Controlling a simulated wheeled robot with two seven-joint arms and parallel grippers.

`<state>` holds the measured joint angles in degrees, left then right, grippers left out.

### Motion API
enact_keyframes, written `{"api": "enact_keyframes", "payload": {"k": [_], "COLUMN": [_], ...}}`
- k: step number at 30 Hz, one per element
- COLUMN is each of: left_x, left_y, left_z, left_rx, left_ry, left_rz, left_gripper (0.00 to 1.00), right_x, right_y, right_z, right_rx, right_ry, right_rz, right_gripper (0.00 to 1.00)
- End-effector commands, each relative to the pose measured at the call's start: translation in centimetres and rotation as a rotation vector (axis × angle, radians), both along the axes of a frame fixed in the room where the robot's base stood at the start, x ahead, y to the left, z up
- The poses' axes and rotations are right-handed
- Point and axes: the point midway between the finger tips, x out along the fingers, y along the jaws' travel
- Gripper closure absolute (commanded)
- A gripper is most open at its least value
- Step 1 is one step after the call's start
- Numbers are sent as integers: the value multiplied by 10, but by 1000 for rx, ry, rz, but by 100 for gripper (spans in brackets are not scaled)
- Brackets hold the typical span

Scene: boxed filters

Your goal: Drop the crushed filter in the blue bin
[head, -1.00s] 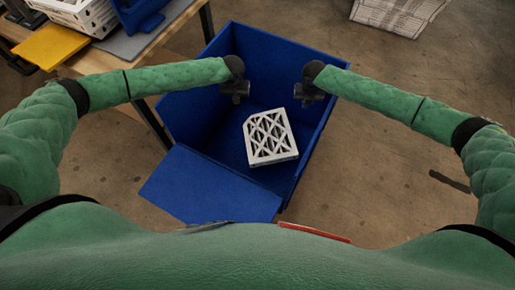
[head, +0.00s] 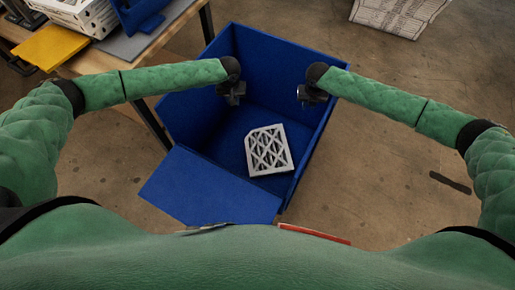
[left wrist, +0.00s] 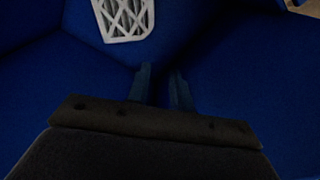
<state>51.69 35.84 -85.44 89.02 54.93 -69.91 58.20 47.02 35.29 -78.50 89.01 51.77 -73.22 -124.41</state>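The filter (head: 268,151), a white frame with a lattice face, lies on the floor of the blue bin (head: 210,205), near its right wall. No gripper touches it. It also shows, cut by the top edge, in the left wrist view (left wrist: 124,17). My left gripper (head: 232,98) is above the bin's back left part; its two fingers (left wrist: 161,88) are apart with nothing between them. My right gripper (head: 312,97) is above the bin near the right wall. It looks open and holds nothing.
A wooden table (head: 180,32) stands at the upper left, with a yellow piece (head: 48,46), white lattice-sided boxes (head: 78,12) and a blue item on it. A pale printed box (head: 400,10) is on the floor at the top right. The floor right of the bin is mostly clear.

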Motion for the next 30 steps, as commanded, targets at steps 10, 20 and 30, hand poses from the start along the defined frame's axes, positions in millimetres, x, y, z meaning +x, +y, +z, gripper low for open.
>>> {"api": "enact_keyframes", "payload": {"k": [10,20,30], "left_x": [-1,-5,-8], "left_y": [0,0,0], "left_z": [24,86,118], "left_rx": [-1,-2,0], "left_ry": [-1,-2,1], "left_rz": [0,-1,0], "left_gripper": [78,78,78], "right_x": [0,0,0], "right_y": [0,0,0], "right_z": [0,0,1], "right_rx": [0,0,0], "right_ry": [0,0,0], "right_rz": [0,0,0], "right_gripper": [78,78,78]}}
